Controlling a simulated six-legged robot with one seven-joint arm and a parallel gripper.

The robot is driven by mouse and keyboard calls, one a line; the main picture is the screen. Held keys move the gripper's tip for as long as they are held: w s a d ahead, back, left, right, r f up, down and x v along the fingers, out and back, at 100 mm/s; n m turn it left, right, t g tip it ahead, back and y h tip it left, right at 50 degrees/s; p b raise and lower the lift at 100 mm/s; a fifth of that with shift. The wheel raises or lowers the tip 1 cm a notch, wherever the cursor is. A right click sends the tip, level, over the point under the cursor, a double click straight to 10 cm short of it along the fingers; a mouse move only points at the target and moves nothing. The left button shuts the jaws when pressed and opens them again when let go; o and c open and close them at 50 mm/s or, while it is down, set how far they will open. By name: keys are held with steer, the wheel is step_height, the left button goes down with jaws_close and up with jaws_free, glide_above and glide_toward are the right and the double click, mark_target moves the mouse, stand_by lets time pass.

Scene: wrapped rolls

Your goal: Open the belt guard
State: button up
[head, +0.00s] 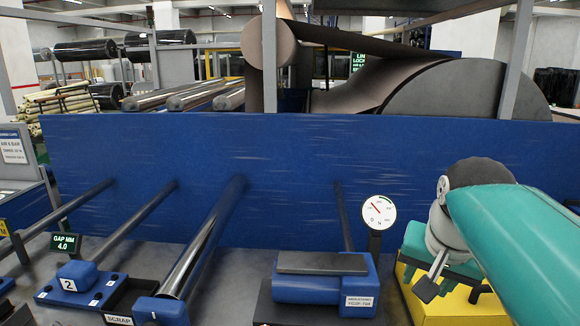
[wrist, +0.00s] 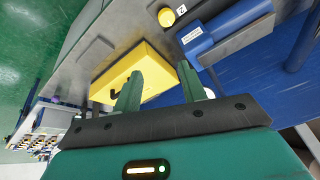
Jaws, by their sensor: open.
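The belt guard appears to be the yellow box-like cover (wrist: 150,64) in the wrist view, with a small black handle (wrist: 115,93) on its near side. The cover shows partly in the head view (head: 442,308) at the lower right, behind my teal arm. My gripper (wrist: 158,70) is open, its two green fingers apart and pointing at the yellow cover. In the head view my arm hides much of the cover.
A blue panel (head: 300,165) stands behind the work surface. A blue block (head: 320,290) and a dial gauge (head: 378,213) stand left of the cover. Rollers (head: 205,250) cross the bench. A round yellow button (wrist: 166,17) is near the cover.

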steer(key=s+a+f+n, duration=0.2)
steer(key=f, duration=0.1)
steer(key=s+a+f+n, duration=0.2)
steer(key=s+f, duration=0.1)
steer(key=f, duration=0.1)
steer(key=s+a+f+n+t+y, duration=0.1)
steer(key=s+a+f, duration=0.1)
steer(key=s+f, duration=0.1)
steer(key=shift+s+a+f+n, duration=0.15)
steer(key=shift+a+f+n, duration=0.2)
steer(key=shift+f, duration=0.2)
steer(key=shift+c, duration=1.4)
steer(key=shift+s+f, duration=0.1)
steer(key=shift+f, duration=0.05)
jaws_close()
steer(key=n+t+h, duration=0.1)
steer(key=n+t, duration=0.8)
steer(key=n, duration=2.6)
glide_above(490, 313)
steer(key=s, duration=0.9)
step_height(490, 313, down, 8)
steer(key=x, duration=0.9)
steer(key=shift+w+a+f, duration=0.3)
steer(key=shift+f, duration=0.05)
